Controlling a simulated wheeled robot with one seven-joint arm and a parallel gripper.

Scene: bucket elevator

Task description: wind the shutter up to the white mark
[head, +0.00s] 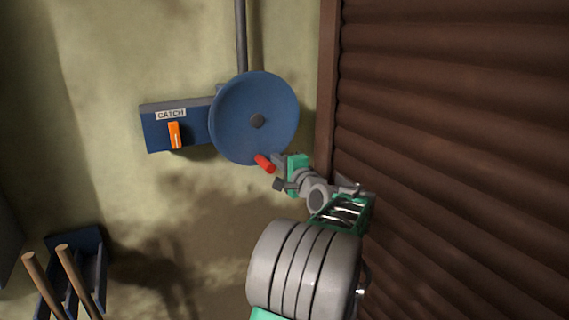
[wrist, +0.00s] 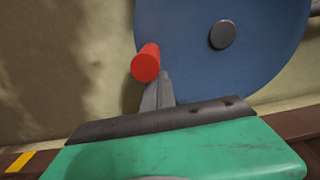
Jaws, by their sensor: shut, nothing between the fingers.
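The blue winding wheel (head: 240,97) is on the wall left of the shutter, with a grey hub and a red handle (head: 265,164) at its lower rim. In the wrist view the wheel (wrist: 185,50) fills the upper right, and the red handle (wrist: 146,63) stands out from it. My gripper (head: 278,159) is beside the handle, to its right. Its fingers (wrist: 158,92) are shut and empty, close to the handle; I cannot tell if they touch. The brown slatted shutter (head: 450,130) fills the right side. I see no white mark.
Left of the wheel is a blue plate labelled CATCH (head: 155,136) with an orange lever (head: 175,135). A grey pipe (head: 241,35) runs up from the wheel. A blue rack (head: 98,270) with wooden handles (head: 80,283) stands lower left. The wrist view shows a yellow stripe (wrist: 19,162).

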